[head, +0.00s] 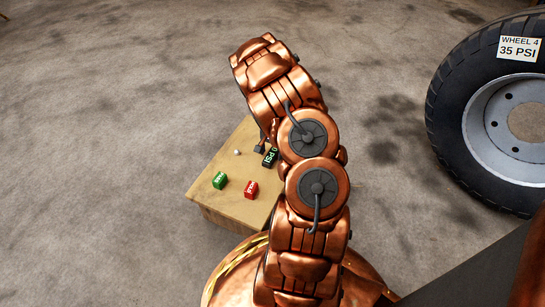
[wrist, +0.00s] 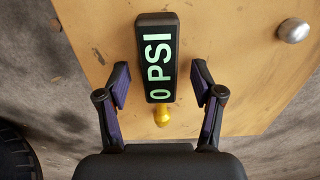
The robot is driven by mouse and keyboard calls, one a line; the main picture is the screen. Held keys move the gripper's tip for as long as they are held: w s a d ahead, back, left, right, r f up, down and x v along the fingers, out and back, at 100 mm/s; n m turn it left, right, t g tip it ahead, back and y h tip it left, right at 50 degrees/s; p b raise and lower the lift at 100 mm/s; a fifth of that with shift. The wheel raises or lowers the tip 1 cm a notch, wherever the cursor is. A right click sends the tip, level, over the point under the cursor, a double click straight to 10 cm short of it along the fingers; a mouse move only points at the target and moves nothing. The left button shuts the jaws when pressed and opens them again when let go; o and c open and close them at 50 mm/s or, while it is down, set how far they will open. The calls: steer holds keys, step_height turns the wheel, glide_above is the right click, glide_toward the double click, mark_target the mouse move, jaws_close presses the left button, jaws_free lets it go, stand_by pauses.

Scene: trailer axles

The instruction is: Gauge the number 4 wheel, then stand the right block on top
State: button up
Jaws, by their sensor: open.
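The gauge (wrist: 157,45), a black bar reading 0 PSI with a brass tip, lies on a wooden box top; it also shows in the head view (head: 270,157), partly behind my arm. My gripper (wrist: 160,82) is open, its fingers either side of the gauge's lower end with gaps; their height above it is unclear. In the head view the gripper is mostly hidden by my arm. A green block (head: 220,181) and a red block (head: 251,190) sit on the box, their lettering too small to read. The number 4 wheel (head: 448,118) stands at right, labelled WHEEL 4, 35 PSI.
The wooden box (head: 222,172) stands on a stained grey floor. A small pale round piece (head: 237,152) sits on its top, also in the wrist view (wrist: 293,30). A dark slanted surface (head: 470,265) fills the lower right. The floor left of the box is clear.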

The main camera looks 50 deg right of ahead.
jaws_close()
stand_by(0.5)
steer(key=shift+r, duration=0.1)
